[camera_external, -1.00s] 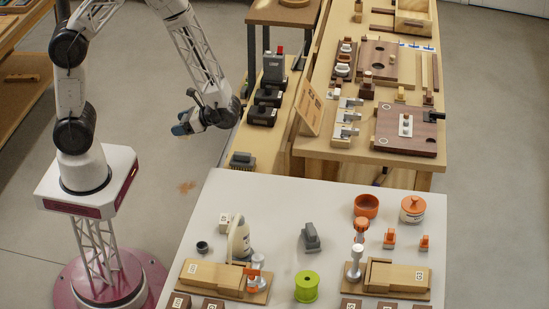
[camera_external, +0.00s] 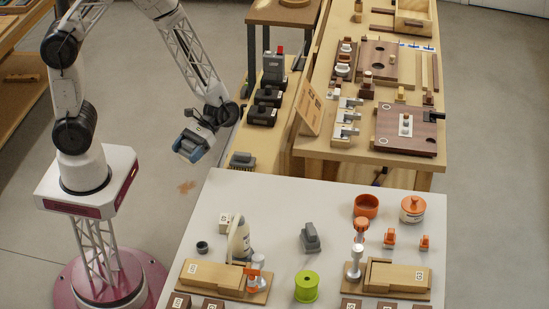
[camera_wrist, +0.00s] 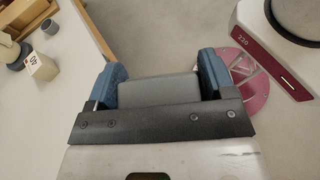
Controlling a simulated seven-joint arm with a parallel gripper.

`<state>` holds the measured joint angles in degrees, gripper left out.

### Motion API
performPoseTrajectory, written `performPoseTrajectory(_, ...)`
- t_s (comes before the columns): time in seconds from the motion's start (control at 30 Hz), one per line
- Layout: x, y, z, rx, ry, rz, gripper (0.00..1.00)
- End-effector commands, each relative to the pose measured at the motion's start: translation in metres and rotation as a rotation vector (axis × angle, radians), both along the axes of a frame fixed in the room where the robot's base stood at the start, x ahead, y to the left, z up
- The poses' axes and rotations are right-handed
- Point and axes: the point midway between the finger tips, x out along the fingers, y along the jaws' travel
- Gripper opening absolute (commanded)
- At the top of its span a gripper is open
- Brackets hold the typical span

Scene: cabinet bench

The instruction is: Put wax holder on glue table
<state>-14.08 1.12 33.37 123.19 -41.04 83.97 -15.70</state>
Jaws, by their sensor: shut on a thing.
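My gripper (camera_external: 188,148) is in the air left of the white-topped table, past its far left corner. Its blue fingers also show in the wrist view (camera_wrist: 160,82), shut on a grey block (camera_wrist: 158,92). I cannot tell for certain that this block is the wax holder; its underside is hidden. The white table (camera_external: 300,192), with a glue bottle (camera_external: 240,240) on it, appears to be the glue table. In the wrist view, part of its top (camera_wrist: 60,105) shows at the left.
The table bears a small white block (camera_external: 225,223), a grey cup (camera_external: 202,247), a grey handled piece (camera_external: 311,238), a green spool (camera_external: 307,286), an orange bowl (camera_external: 366,206) and wooden boxes (camera_external: 398,276). Its far left part is bare. A wooden bench (camera_external: 330,170) stands beyond.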

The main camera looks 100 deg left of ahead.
Motion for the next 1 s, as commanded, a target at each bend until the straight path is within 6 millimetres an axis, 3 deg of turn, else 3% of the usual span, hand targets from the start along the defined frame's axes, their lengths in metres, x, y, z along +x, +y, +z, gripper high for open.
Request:
performPoseTrajectory(0.3,0.042,-0.043,0.022,-0.001,-0.001,0.301,0.44)
performPoseTrajectory(0.77,0.082,-0.069,0.043,-0.001,-0.002,0.546,0.44)
performPoseTrajectory(1.0,0.081,-0.068,0.015,0.000,0.000,0.541,0.44)
